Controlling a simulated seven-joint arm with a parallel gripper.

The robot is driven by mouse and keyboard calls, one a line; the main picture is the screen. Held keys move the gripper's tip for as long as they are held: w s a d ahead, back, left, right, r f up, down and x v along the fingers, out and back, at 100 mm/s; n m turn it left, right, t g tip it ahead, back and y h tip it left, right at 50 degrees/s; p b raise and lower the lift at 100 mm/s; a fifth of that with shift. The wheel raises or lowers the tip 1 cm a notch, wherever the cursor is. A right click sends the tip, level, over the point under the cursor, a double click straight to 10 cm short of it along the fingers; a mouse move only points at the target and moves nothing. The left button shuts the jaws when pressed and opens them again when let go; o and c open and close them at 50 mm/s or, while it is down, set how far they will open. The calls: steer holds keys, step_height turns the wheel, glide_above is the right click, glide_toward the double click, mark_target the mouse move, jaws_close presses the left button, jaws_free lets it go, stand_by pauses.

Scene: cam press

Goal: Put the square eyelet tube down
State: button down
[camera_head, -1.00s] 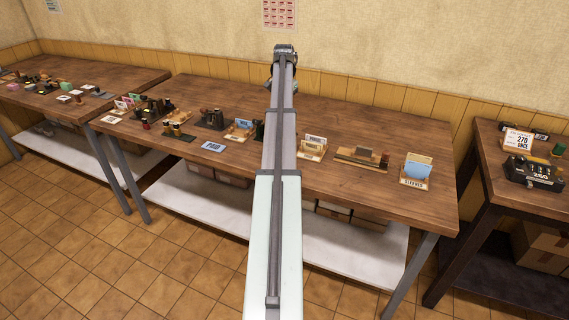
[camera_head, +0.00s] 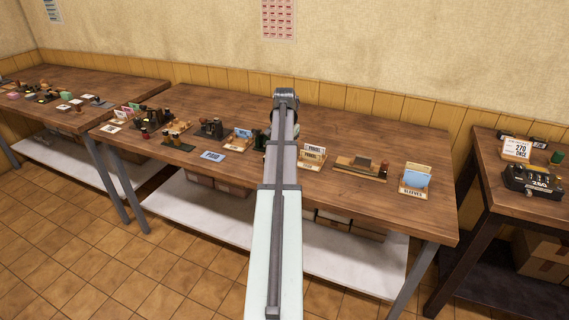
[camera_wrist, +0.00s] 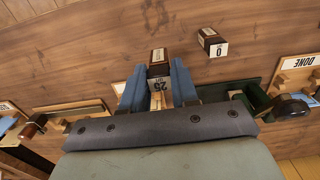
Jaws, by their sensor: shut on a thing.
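In the wrist view my gripper (camera_wrist: 156,84) has its two blue fingers on either side of a small square tube (camera_wrist: 158,62) with a dark brown body and a white label reading 25. It is shut on this tube, which sits at the fingertips over the wooden table. I cannot tell whether the tube's far end touches the tabletop. In the head view my own arm runs up the middle and hides the gripper and tube.
A similar block marked 0 (camera_wrist: 211,43) lies close by, right of the tube. In the head view, a SLEEVES card holder (camera_head: 414,181) stands at the table's right. The table's back strip is largely clear.

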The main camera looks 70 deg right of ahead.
steer(key=shift+f, duration=2.5)
steer(key=shift+f, duration=0.15)
steer(key=c, duration=0.9)
jaws_free()
steer(key=shift+o, duration=0.2)
step_height(320, 180, up, 12)
steer(key=shift+r, duration=0.2)
